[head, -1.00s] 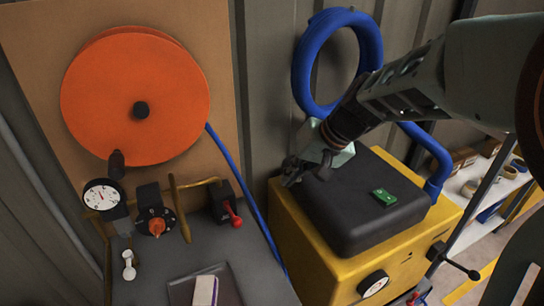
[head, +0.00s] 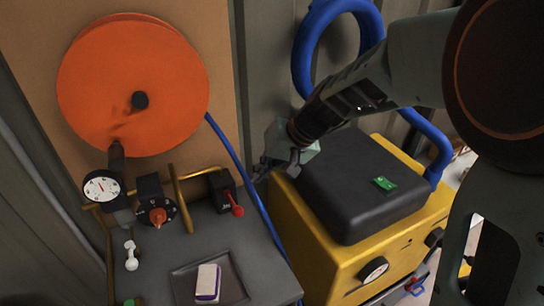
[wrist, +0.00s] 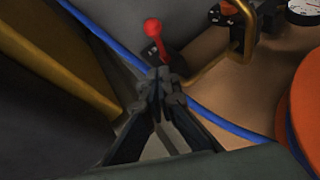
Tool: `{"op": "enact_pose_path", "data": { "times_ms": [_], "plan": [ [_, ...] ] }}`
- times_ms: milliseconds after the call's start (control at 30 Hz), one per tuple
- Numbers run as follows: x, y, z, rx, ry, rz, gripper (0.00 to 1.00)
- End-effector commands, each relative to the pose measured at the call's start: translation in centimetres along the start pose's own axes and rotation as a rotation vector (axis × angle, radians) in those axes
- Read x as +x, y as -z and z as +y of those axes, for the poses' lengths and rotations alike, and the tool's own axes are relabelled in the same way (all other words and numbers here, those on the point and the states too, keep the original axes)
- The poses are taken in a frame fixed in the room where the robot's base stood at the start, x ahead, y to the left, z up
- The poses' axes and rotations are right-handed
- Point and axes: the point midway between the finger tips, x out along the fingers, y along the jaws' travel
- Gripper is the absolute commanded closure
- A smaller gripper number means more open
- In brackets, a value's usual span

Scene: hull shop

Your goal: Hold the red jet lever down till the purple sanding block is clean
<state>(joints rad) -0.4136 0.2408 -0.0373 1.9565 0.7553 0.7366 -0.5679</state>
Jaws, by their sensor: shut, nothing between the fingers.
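The red jet lever (head: 236,208) sticks out from a small black valve box (head: 221,190) on the grey bench; its red ball also shows in the wrist view (wrist: 153,28). The purple sanding block (head: 208,281) lies in a shallow dark tray (head: 235,290) at the front of the bench; its top looks whitish and purple shows along its lower edge. My gripper (head: 262,168) is shut and empty, to the right of and above the lever, apart from it. In the wrist view its closed fingertips (wrist: 163,78) sit below the red ball.
A blue hose (head: 238,160) runs down between my gripper and the lever. A yellow machine (head: 340,270) with a black lid (head: 350,190) stands at right. A brass pipe (head: 181,200), a gauge (head: 101,187) and an orange-pointer dial (head: 157,215) stand left of the lever.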

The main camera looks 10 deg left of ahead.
Motion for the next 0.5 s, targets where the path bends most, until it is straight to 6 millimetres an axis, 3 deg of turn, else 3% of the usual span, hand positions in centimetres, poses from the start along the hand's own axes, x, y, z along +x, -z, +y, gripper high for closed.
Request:
{"op": "enact_pose_path", "data": {
  "times_ms": [233, 500],
  "plan": [
    [5.5, -0.2, 0.0, 0.000, 0.000, -0.006, 1.00],
    [8.1, -2.4, 0.0, 0.000, -0.001, -0.002, 1.00]
  ]
}}
